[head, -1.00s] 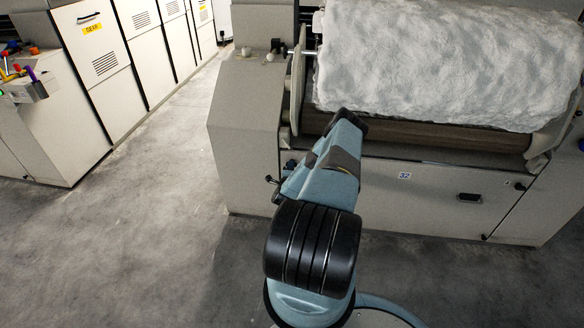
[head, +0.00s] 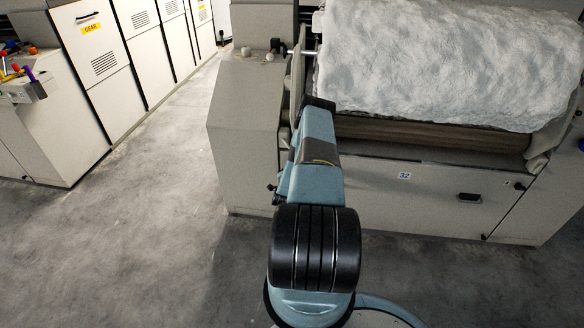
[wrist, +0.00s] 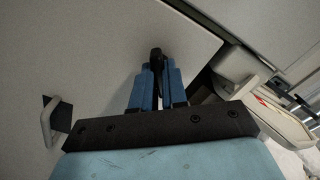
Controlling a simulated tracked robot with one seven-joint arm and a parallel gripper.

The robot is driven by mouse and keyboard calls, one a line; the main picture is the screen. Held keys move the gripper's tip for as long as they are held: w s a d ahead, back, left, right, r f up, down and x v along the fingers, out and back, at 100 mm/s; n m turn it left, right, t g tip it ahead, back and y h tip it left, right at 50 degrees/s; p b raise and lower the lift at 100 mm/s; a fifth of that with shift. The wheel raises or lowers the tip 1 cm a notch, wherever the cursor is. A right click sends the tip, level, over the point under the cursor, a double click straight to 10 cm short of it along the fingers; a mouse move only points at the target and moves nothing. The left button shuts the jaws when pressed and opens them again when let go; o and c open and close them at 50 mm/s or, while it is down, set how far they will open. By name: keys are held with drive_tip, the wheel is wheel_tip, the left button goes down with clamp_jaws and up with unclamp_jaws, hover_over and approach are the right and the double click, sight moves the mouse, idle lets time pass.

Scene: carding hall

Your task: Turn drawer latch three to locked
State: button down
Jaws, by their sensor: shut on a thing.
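In the wrist view, my gripper (wrist: 157,88) has its blue fingers closed around a small black latch knob (wrist: 156,56), which sticks out between the fingertips. It stands against a pale grey panel (wrist: 90,50). How far the latch is turned cannot be told, since the fingers cover most of it. In the head view, my arm hides my gripper and this latch. The grey drawer front (head: 425,205) carries a label "32" (head: 405,175). No number for the held latch is readable.
A dark handle (head: 469,197) and a small black latch (head: 519,186) sit farther right on the machine front. A fluffy white roll (head: 440,65) lies above. A pale handle (wrist: 50,122) is left in the wrist view. The floor (head: 140,220) at left is clear.

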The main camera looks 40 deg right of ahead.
drive_tip(key=shift+s+f+n, duration=0.1)
drive_tip(key=shift+n, duration=5)
drive_tip(key=c, duration=1.2)
unclamp_jaws()
drive_tip(key=shift+o, duration=0.2)
drive_tip(key=v, duration=1.3)
drive_tip(key=shift+a, duration=0.4)
drive_tip(key=shift+s, duration=0.1)
